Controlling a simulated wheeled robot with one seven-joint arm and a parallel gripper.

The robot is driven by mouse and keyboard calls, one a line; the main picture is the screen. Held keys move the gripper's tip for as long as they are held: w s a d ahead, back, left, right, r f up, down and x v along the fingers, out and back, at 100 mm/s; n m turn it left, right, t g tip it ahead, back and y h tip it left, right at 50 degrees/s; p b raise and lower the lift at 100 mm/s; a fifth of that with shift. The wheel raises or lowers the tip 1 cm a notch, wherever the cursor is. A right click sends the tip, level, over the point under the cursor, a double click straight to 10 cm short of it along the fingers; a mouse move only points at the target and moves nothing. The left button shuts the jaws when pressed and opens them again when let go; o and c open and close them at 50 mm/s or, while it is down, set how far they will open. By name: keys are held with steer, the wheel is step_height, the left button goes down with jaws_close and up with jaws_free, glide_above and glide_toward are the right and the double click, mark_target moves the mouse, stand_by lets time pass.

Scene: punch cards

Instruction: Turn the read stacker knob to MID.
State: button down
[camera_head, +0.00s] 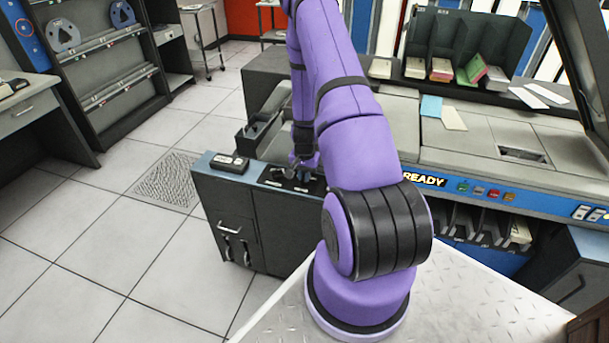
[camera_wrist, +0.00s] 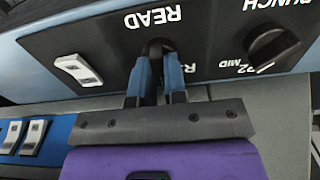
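The read stacker knob (camera_wrist: 156,46) is a black knob on a dark panel below the word READ, upside down in the wrist view. My gripper (camera_wrist: 158,78) has its two blue fingers at this knob, one on each side. The fingers hide most of the knob and its labels; only an R shows beside the right finger. I cannot tell whether the fingers press on it or which way it points. In the head view my gripper (camera_head: 303,168) is over the top of the dark cabinet (camera_head: 221,208), partly hidden by my arm.
A second black knob (camera_wrist: 274,47), by the word PUNCH, has P2 and MID marked near it. A white rocker switch (camera_wrist: 78,70) sits left of the read knob. A black box (camera_head: 230,163) is on the cabinet's left end. The machine with the READY sign (camera_head: 424,180) stands to the right.

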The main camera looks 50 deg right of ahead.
steer(key=shift+m, duration=0.3)
steer(key=m, duration=0.3)
steer(key=shift+m, duration=2.5)
steer(key=c, duration=1.2)
jaws_free()
steer(key=shift+o, duration=0.2)
steer(key=shift+r, duration=0.15)
step_height(320, 180, up, 10)
steer(key=shift+r, duration=0.25)
